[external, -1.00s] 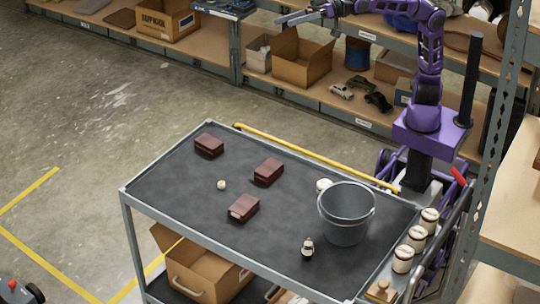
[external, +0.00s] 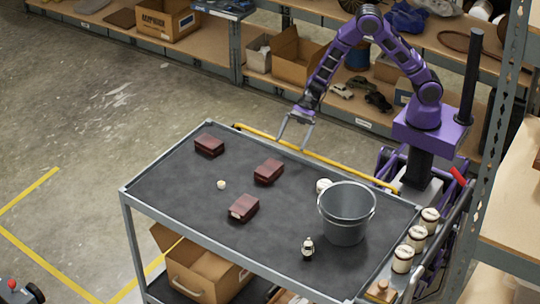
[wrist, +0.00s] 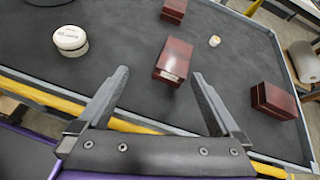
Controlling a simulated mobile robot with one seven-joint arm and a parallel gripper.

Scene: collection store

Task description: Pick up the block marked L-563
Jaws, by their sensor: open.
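Three dark red blocks lie on the dark cart top (external: 160,190): one at the far left (external: 209,145), one in the middle (external: 268,171) and one nearer the front (external: 243,208). No marking is readable, so I cannot tell which is L-563. In the wrist view the middle block (wrist: 175,58) shows a pale label on its near end, the far-left block (wrist: 274,100) is at right, and the front block (wrist: 174,10) is at the top. My gripper (external: 294,144) is open and empty, above the cart's back edge, apart from the blocks.
A grey bucket (external: 346,214) stands at the cart's right, with a round white item (external: 323,186) beside it. A small white piece (external: 221,185) and a small bottle-like figure (external: 308,247) stand on the top. A yellow bar (external: 315,158) runs along the back edge. Jars (external: 403,259) line the right end.

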